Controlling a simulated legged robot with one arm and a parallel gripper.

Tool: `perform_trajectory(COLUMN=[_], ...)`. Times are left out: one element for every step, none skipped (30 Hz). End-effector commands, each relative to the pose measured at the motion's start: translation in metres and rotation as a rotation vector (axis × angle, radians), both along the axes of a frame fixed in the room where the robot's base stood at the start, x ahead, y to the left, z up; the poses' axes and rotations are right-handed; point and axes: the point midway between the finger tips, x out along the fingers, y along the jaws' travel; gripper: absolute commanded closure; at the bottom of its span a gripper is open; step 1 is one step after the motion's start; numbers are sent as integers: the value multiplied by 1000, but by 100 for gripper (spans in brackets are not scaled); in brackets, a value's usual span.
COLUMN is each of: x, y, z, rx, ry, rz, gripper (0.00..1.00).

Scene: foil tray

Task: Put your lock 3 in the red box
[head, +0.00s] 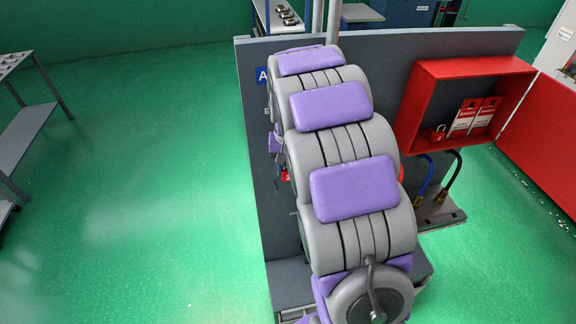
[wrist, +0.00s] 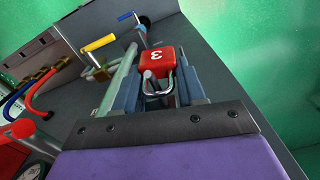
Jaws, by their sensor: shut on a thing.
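In the wrist view a red padlock marked 3 (wrist: 161,58), lock 3, sits between the fingers of my gripper (wrist: 156,68). My gripper is shut on it, and its metal shackle points back toward the wrist. In the head view the red box (head: 477,66) is fixed at the right of the grey panel, with its front open. My arm hides most of my gripper in the head view. A small red patch (head: 285,175) shows at the arm's left edge, too small to tell whether it is lock 3.
The red box holds another red padlock (head: 438,133) and red-and-white tags (head: 474,116). The grey panel (head: 465,43) stands behind my arm. In the wrist view a yellow handle (wrist: 98,43) and a blue handle (wrist: 126,16) stick out nearby.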

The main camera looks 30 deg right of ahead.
Motion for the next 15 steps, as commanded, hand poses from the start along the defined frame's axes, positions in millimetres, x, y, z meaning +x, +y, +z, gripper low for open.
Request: perform_trajectory(x=[0, 0, 0, 0, 0, 0, 0, 0, 0, 0, 0, 0, 0, 0, 0], y=[0, 0, 0, 0, 0, 0, 0, 0, 0, 0, 0, 0, 0, 0, 0], z=[-1, -2, -3, -4, -4, -4, -4, -4, -3, -3, -3, -3, -3, -3, -3], rx=[0, 0, 0, 0, 0, 0, 0, -1, -1, -1, 0, 0, 0, 0, 0], ry=[0, 0, 1, 1, 0, 0, 0, 0, 0, 0, 0, 0, 0, 0, 0], rz=[0, 0, 0, 0, 0, 0, 0, 0, 0, 0, 0, 0, 0, 0, 0], gripper=[92, 92, 92, 92, 58, 55, 52, 49, 45, 42, 39, 35, 35, 35, 35])
